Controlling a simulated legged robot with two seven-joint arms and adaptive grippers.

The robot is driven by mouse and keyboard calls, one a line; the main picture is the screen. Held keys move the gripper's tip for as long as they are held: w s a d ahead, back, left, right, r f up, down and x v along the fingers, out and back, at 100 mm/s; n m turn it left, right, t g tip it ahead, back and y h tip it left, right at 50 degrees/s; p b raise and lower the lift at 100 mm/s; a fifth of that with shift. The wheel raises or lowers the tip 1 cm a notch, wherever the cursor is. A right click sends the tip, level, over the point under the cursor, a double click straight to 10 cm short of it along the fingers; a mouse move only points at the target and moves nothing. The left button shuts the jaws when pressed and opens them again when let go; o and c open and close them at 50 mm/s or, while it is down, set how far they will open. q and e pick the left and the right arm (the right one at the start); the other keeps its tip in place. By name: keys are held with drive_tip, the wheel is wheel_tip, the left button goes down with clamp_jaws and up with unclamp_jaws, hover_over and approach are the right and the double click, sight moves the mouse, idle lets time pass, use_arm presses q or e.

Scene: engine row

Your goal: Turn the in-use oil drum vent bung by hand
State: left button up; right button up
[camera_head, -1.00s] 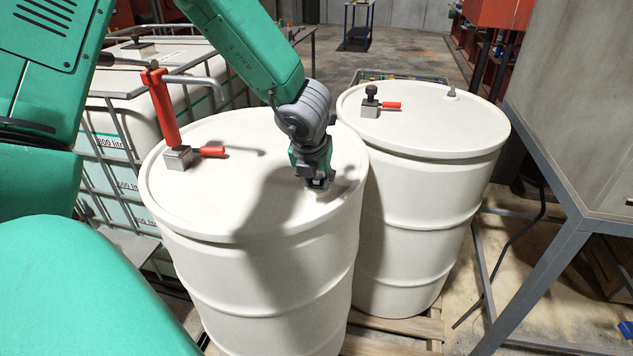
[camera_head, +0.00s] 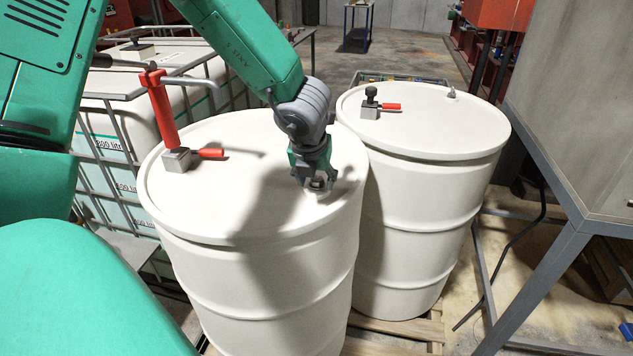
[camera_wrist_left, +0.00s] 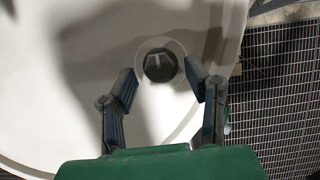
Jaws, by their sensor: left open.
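The in-use oil drum (camera_head: 215,215) is white and stands upright at the centre of the head view, with a pump (camera_head: 165,110) with a red handle on its lid. The vent bung (camera_wrist_left: 160,65) is a dark, many-sided cap with a raised bar, set in a round boss on the lid in the left wrist view. My left gripper (camera_head: 318,186) points down over the bung at the lid's right side. In the wrist view its two fingers (camera_wrist_left: 163,90) are open, with the bung just beyond and between their tips. My right gripper is not in view.
A second white drum (camera_head: 430,190) with a red-handled valve (camera_head: 375,104) stands close on the right. A caged white tank (camera_head: 120,160) is behind left. A grey metal stand (camera_head: 560,250) is at right. Dark grating (camera_wrist_left: 280,95) shows beside the drum.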

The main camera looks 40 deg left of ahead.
use_arm(q)
drive_tip(key=v, duration=1.1)
drive_tip(key=shift+s+f, duration=0.1)
drive_tip(key=shift+f, duration=0.05)
